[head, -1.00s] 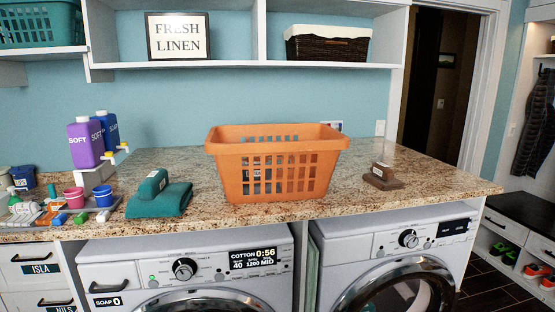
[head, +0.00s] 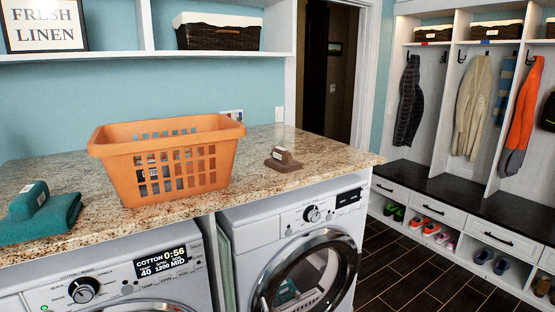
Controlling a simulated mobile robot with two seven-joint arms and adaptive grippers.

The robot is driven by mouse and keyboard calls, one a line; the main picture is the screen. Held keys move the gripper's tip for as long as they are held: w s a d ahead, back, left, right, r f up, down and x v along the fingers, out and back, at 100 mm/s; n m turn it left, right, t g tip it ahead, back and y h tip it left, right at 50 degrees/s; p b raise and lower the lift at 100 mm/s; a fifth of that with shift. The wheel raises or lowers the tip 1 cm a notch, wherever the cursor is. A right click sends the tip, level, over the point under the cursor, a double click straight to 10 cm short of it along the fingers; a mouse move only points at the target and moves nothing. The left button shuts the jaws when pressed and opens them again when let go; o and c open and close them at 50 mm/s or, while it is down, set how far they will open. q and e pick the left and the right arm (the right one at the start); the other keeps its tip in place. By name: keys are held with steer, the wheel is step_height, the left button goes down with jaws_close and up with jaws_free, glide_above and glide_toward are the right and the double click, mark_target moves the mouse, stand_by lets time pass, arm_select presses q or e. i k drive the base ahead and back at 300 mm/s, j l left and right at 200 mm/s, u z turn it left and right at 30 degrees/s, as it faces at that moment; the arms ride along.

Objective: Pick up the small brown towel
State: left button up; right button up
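The small brown towel (head: 283,161) lies folded on the granite counter (head: 258,186), right of the orange laundry basket and above the right-hand front-loading machine. A pale tag shows on its top. Bare counter surrounds it. Neither of my grippers shows in the head view.
The orange basket (head: 168,158) stands on the counter, with something dark partly visible through its slots. A folded teal towel (head: 40,218) lies at the left. The counter ends right of the brown towel. Machines (head: 300,240) stand below. Open floor (head: 395,265) lies between them and the shoe cubbies.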

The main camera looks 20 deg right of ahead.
mark_target(282, 161)
steer(key=i+l+u, duration=0.1)
steer(key=l, duration=0.55)
steer(key=i+l+u, duration=0.1)
steer(key=l, duration=0.55)
steer(key=i+l+u, duration=0.1)
steer(key=i+l, duration=0.15)
steer(key=l, duration=0.45)
steer(key=i+l+u, duration=0.1)
steer(key=l, duration=0.55)
steer(key=l+u, duration=0.1)
steer(key=l, duration=0.6)
steer(key=i, duration=0.05)
